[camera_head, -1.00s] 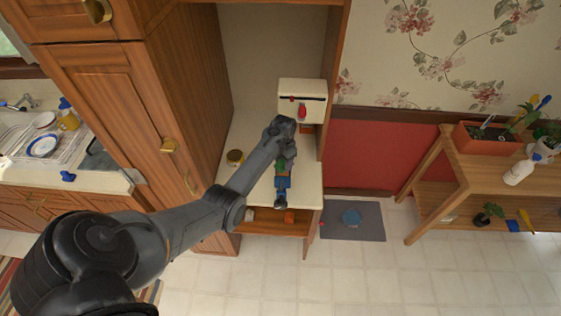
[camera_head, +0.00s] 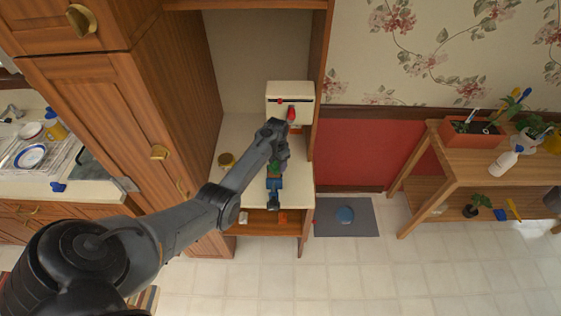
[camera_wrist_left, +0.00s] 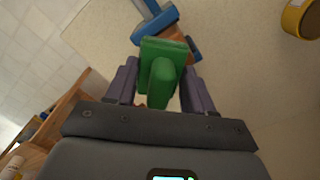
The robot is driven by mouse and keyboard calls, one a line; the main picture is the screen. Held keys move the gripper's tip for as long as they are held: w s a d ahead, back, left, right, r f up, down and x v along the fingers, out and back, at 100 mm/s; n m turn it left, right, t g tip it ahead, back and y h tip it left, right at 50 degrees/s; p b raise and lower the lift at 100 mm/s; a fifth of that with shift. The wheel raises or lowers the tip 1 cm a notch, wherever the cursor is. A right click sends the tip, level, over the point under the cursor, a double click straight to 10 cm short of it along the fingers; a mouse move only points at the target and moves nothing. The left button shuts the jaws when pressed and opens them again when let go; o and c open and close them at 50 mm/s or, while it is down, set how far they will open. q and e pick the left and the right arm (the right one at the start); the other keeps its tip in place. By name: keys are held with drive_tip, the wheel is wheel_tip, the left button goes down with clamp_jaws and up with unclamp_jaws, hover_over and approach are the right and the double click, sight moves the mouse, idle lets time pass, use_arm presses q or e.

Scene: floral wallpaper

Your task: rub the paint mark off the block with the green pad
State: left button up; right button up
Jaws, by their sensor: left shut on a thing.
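My left gripper (camera_wrist_left: 160,88) is shut on a green pad (camera_wrist_left: 162,58), which has a raised grip between the fingers. The pad sits over the near part of an orange-brown block (camera_wrist_left: 172,33), with the block showing just beyond it. I cannot tell whether they touch. A blue clamp (camera_wrist_left: 180,47) is around the block on the pale counter. In the head view the left gripper (camera_head: 275,150) is above the counter, and the green pad (camera_head: 273,168) and blue clamp (camera_head: 274,185) show small below it. No paint mark can be made out. My right gripper is out of view.
A cream box (camera_head: 290,88) with a dark slot and red parts stands behind the gripper. A yellow round tin (camera_head: 226,160) is left on the counter. Tall wooden cabinet sides flank the niche. A shelf below holds small items. Bare counter lies left of the clamp.

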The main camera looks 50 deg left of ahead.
use_arm(q)
drive_tip(key=shift+s+a+r+p, duration=0.1)
drive_tip(key=shift+s+a+p, duration=0.35)
drive_tip(key=shift+s, duration=0.15)
drive_tip(key=shift+s+a+p, duration=0.35)
drive_tip(key=shift+s+p, duration=0.1)
drive_tip(key=shift+s, duration=0.1)
drive_tip(key=shift+s+a+f+p, duration=0.2)
drive_tip(key=shift+s+a+p, duration=0.15)
drive_tip(key=shift+s+a, duration=0.2)
drive_tip(key=shift+r, duration=0.1)
wheel_tip(320, 180, up, 6)
drive_tip(key=p, duration=0.6)
drive_tip(key=shift+p, duration=0.3)
drive_tip(key=shift+s+r+p, duration=0.1)
drive_tip(key=shift+r+p, duration=0.9)
drive_tip(key=shift+r, duration=0.4)
drive_tip(key=shift+f, duration=0.1)
wheel_tip(320, 180, down, 7)
drive_tip(key=b, duration=0.5)
drive_tip(key=shift+b, duration=0.35)
